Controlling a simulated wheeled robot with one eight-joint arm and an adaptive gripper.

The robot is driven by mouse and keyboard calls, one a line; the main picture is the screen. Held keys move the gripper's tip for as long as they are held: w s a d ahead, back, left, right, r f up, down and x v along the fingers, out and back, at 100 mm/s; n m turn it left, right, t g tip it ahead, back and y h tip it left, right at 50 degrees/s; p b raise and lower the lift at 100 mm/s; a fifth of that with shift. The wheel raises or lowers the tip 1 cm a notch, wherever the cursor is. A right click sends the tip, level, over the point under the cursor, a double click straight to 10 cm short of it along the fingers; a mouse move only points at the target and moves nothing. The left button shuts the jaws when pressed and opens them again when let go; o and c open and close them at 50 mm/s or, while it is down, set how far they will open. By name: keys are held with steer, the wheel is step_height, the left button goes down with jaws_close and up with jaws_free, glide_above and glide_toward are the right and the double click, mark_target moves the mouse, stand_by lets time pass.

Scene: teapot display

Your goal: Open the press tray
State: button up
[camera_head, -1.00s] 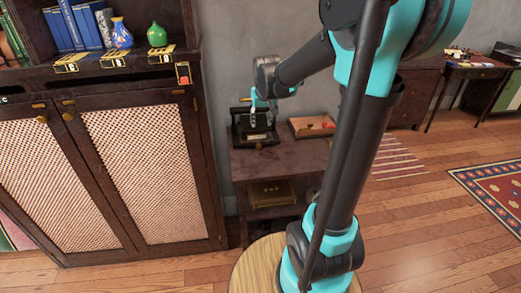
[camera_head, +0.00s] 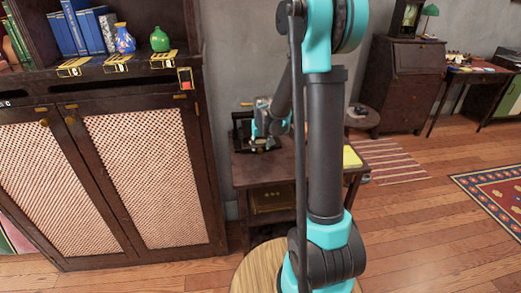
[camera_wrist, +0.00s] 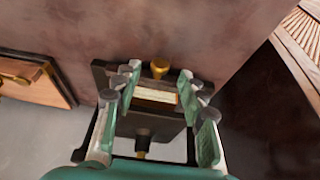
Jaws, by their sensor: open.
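The press (camera_head: 242,127) is a small dark device on the low side table, partly hidden by my gripper in the head view. In the wrist view the press (camera_wrist: 150,124) lies below and between my fingers. A pale strip shows in its near-middle part, and a round gold knob (camera_wrist: 159,67) sticks out at its edge, just beyond the fingertips. My gripper (camera_wrist: 162,88) is open, its fingers spread to either side of the press, with nothing held. It also shows in the head view (camera_head: 263,128). Whether the fingers touch the press cannot be told.
The side table (camera_head: 265,170) has a clear brown top in front of the press. A wooden box (camera_wrist: 32,80) lies to the left in the wrist view. A large cabinet (camera_head: 145,180) stands close on the left. A yellow pad (camera_head: 351,158) is at the table's right.

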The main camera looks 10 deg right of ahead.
mark_target(260, 150)
steer(key=shift+x, duration=1.5)
jaws_close()
